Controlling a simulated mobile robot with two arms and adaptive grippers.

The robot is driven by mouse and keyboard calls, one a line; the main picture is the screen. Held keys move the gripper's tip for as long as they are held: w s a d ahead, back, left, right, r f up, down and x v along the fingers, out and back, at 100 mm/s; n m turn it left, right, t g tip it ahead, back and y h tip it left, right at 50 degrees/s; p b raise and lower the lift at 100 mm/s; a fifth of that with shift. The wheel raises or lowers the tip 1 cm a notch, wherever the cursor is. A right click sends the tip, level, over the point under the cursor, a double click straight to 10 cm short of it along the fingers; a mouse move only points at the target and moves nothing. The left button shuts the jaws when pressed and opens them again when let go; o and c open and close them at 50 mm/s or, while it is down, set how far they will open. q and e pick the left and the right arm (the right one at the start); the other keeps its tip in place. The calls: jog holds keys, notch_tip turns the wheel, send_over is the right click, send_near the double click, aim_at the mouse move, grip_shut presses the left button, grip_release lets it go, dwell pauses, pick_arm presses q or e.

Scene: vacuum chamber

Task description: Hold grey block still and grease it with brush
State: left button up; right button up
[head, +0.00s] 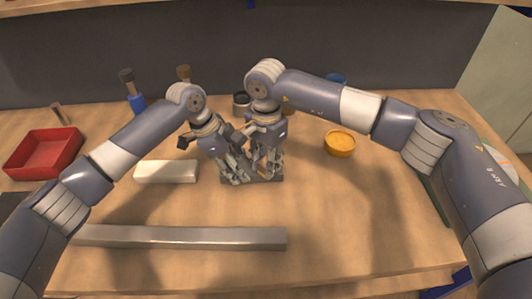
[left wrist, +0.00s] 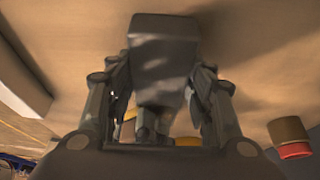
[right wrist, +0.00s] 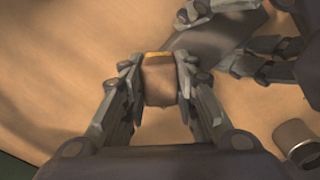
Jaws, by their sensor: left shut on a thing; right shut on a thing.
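The grey block (head: 279,179) lies on the table under both grippers; it also shows in the left wrist view (left wrist: 163,50) and in the right wrist view (right wrist: 215,36). My left gripper (head: 236,172) is shut on the block. My right gripper (head: 264,165) is shut on the brush, a brown piece with a yellow edge in the right wrist view (right wrist: 160,82). The brush is close beside the block. I cannot tell whether it touches the block. The fingers hide most of both things in the head view.
A yellow bowl (head: 340,143) stands to the right. A white block (head: 166,171) and a red tray (head: 42,153) are at left. A long grey bar (head: 190,237) lies in front. A blue-bodied item (head: 136,103) stands at the back. The table's right front is clear.

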jog(key=shift+s, duration=0.75)
jog(key=shift+w, duration=3.2)
jog(key=shift+d, duration=0.75)
jog(key=shift+s+a, duration=0.1)
jog(key=shift+s, duration=3.05)
jog(key=shift+w+r, duration=0.1)
jog(key=shift+w, duration=3.15)
notch_tip(320, 180, up, 8)
jog(key=shift+s, duration=0.1)
